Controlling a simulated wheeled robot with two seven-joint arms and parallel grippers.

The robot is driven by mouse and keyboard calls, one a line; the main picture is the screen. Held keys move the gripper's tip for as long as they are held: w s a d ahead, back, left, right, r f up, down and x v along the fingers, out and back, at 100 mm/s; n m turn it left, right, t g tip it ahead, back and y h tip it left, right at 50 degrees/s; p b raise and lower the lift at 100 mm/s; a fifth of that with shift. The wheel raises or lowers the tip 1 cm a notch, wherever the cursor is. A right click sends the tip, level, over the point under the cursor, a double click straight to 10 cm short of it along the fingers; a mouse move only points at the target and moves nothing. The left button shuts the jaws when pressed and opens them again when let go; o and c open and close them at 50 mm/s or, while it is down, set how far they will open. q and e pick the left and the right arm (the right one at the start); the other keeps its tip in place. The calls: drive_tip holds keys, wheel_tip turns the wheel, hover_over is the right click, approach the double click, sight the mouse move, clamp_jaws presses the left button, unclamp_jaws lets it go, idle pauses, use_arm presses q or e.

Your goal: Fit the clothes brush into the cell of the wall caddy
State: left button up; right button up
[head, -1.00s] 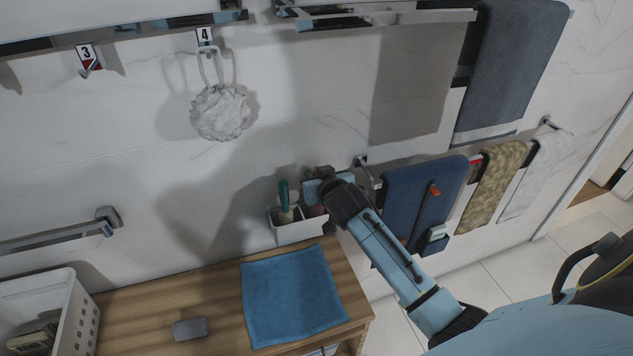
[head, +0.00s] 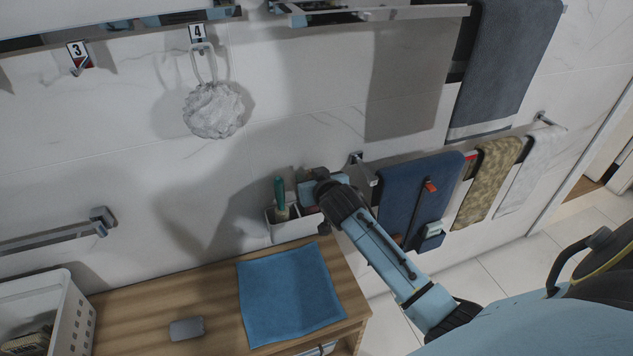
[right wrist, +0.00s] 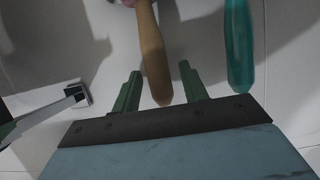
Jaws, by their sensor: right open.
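The white wall caddy (head: 292,231) hangs on the wall just above the wooden counter. A teal-handled item (head: 280,193) stands upright in its left cell. My right gripper (head: 306,189) is over the caddy's right part and hides much of it. In the right wrist view its two green fingers (right wrist: 160,85) are apart. A wooden handle (right wrist: 152,50), apparently the clothes brush's, ends between and beyond the fingers, with space on both sides. The teal handle (right wrist: 238,45) is to its right, outside the fingers. The lower ends of both are hidden. My left gripper is not in view.
A blue cloth (head: 288,295) and a grey soap-like block (head: 187,329) lie on the counter (head: 130,315). A white basket (head: 70,320) stands at the left. A blue towel (head: 400,200) hangs close to the right of my arm. A white puff (head: 214,110) hangs above.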

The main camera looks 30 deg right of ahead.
drive_tip(key=p+v, duration=0.1)
drive_tip(key=v, duration=1.1)
drive_tip(key=shift+p, duration=0.3)
drive_tip(key=s+a+f+n+g+y, duration=0.1)
drive_tip(key=s+a+f+n+g, duration=0.15)
drive_tip(key=s, duration=0.55)
drive_tip(key=s+a+f+n+g+y, duration=0.1)
drive_tip(key=s+a+f+g, duration=0.25)
drive_tip(key=s, duration=0.45)
drive_tip(key=s+a+f+n+g+y, duration=0.1)
drive_tip(key=s+a+f+g, duration=0.25)
drive_tip(key=s, duration=0.45)
wheel_tip(320, 180, down, 23)
drive_tip(key=s+g, duration=0.1)
drive_tip(key=s+d+f+g, duration=0.1)
drive_tip(key=s+d+f, duration=0.1)
drive_tip(key=s+f, duration=1.3)
drive_tip(key=shift+s+d+f+n, duration=0.25)
drive_tip(key=shift+s+d+n, duration=0.1)
drive_tip(key=shift+s, duration=0.65)
